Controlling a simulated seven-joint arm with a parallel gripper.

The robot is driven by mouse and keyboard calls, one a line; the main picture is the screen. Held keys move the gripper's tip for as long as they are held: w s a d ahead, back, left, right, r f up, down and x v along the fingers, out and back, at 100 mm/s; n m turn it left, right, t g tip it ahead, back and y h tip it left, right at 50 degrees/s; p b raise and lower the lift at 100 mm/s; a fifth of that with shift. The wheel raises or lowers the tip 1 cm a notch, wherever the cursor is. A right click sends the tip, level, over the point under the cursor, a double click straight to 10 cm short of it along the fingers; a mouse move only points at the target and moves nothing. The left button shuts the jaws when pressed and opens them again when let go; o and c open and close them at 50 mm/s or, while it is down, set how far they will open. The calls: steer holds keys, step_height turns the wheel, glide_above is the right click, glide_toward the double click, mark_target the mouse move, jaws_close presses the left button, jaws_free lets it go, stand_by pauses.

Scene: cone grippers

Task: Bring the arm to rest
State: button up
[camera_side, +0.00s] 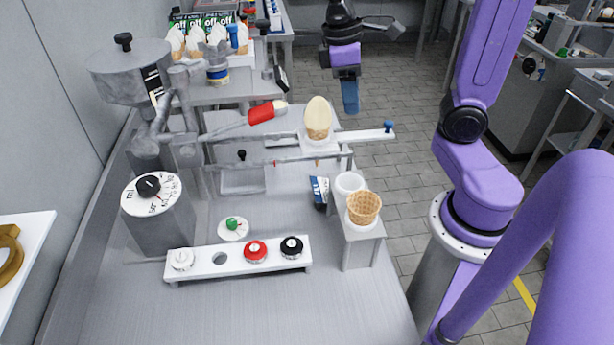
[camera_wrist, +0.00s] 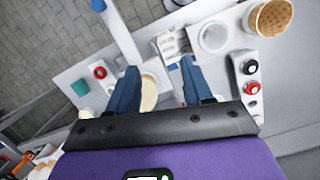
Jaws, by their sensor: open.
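My gripper (camera_side: 349,98) hangs in the air behind the counter, beyond the metal arm of the machine, with its blue fingers pointing down. In the wrist view its two blue fingers (camera_wrist: 160,80) are spread apart with nothing held between them. A cream-topped cone (camera_side: 318,112) stands upright in a holder on the machine's white bar. In the wrist view that cream top (camera_wrist: 149,95) shows below, partly hidden behind the left finger. An empty waffle cone (camera_side: 363,208) stands in the front holder of a small white stand, also seen in the wrist view (camera_wrist: 274,18).
An empty white ring holder (camera_side: 350,182) is behind the waffle cone. A white rail with white, red (camera_side: 255,250) and black knobs lies on the counter (camera_side: 240,315). A metal hopper (camera_side: 130,72) stands at left. Several cones (camera_side: 176,43) stand at the back. The floor behind my gripper is clear.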

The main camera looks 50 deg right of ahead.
steer(key=s+a+f+n+t, duration=0.1)
steer(key=s+a+f+n, duration=0.2)
steer(key=s, duration=0.3)
steer(key=s+a+f+n+t+y, duration=0.1)
steer(key=s+a+f+n, duration=0.2)
steer(key=s, duration=0.4)
steer(key=shift+a+n+y, duration=0.3)
steer(key=shift+a, duration=0.5)
steer(key=shift+w+r, duration=0.1)
stand_by(0.5)
